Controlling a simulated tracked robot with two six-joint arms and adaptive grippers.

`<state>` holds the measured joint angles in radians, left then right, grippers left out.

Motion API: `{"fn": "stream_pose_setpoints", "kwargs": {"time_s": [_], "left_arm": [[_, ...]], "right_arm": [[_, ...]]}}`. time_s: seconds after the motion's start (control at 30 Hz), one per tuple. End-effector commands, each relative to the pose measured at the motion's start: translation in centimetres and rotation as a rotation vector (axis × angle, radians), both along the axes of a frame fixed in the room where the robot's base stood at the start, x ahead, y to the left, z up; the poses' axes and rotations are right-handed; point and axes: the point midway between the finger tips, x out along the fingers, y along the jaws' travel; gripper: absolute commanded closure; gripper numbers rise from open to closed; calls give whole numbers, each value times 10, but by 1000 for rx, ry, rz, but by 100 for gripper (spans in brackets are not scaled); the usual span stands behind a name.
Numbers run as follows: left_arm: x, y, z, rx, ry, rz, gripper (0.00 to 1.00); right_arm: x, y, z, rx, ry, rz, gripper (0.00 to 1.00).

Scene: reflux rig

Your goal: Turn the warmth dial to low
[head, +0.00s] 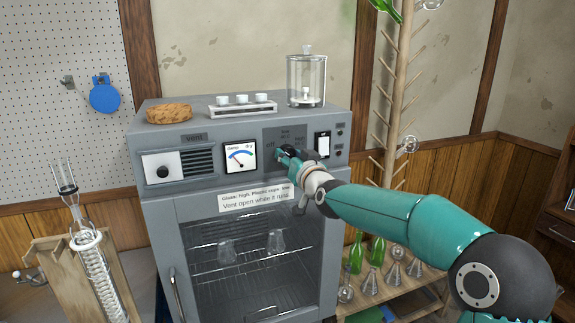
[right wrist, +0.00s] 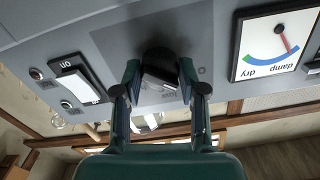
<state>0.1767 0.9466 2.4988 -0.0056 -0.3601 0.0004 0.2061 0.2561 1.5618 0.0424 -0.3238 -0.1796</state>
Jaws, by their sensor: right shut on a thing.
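The grey drying cabinet (head: 170,223) stands in the middle of the head view. Its warmth dial is black; my right gripper (head: 288,153) covers most of it there. A grey plate above it carries small labels, with "off" at left and "high" at right. In the right wrist view the dial (right wrist: 158,55) sits between the two fingers of my right gripper (right wrist: 159,80), which is shut on it. The dial's pointer is hidden, so I cannot tell its setting. My left gripper is out of view.
A damp/dry gauge (head: 240,157) is left of the dial and a white rocker switch (head: 323,145) right of it. A vent knob (head: 162,167) is further left. A glass jar (head: 307,80), white cups on a rack and a cork ring (head: 169,113) stand on top.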

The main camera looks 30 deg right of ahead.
Motion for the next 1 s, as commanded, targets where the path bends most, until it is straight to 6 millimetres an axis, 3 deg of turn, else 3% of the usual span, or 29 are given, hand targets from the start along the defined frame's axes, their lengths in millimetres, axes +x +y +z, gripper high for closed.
{"fn": "stream_pose_setpoints", "kwargs": {"time_s": [0.1,0.4,1.0], "left_arm": [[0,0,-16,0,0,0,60],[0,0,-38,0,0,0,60],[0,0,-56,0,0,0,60]], "right_arm": [[0,1,-2,93,-31,0,94],[0,0,0,370,-98,-1,94],[-2,-3,3,775,-195,-4,94]]}}
